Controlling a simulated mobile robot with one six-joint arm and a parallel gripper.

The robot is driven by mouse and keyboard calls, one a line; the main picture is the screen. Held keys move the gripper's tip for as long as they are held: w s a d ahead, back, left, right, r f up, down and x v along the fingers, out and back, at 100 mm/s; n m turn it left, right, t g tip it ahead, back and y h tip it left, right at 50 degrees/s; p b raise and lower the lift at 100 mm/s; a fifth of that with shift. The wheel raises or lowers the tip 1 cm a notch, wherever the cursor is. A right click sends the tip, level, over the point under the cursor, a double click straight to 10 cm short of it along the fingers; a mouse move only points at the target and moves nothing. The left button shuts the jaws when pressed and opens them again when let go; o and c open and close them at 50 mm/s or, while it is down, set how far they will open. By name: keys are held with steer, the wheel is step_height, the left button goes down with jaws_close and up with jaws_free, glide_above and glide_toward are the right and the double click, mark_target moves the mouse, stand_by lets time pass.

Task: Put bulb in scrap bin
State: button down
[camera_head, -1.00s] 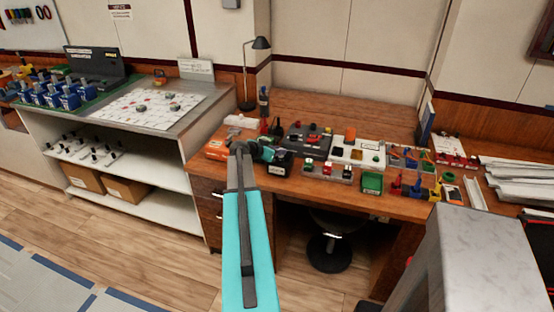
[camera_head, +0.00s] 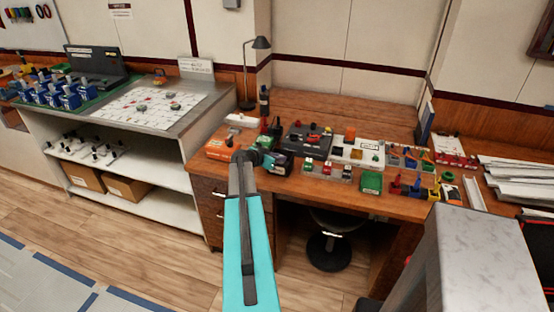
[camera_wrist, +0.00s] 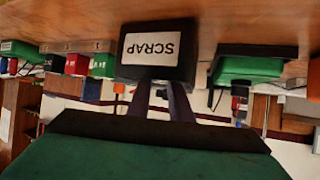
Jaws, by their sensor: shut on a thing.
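The scrap bin is a small black box with a white SCRAP label, on the wooden desk. It shows upside down at the top middle of the wrist view (camera_wrist: 153,52), and at the desk's left part in the head view (camera_head: 282,163). My gripper (camera_head: 254,158) is at the bin. In the wrist view its two fingers (camera_wrist: 160,92) run up to the bin's rim, and their tips are hidden behind the labelled wall. I cannot tell how deep they reach. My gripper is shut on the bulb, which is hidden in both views.
An orange box (camera_head: 222,149) stands left of the bin. A dark panel (camera_head: 306,138), a white panel (camera_head: 357,151) and a green bin (camera_head: 371,183) are to the right. A lamp (camera_head: 249,75) stands behind. Several small parts crowd the desk; its back strip is clear.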

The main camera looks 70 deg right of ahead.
steer(key=shift+f, duration=0.1)
stand_by(0.3)
steer(key=c, duration=1.9)
jaws_free()
steer(key=shift+o, duration=0.2)
steer(key=shift+r, duration=0.2)
steer(key=b+v, duration=0.3)
steer(key=v, duration=0.9)
steer(key=shift+w+f, duration=0.1)
steer(key=shift+f, duration=0.05)
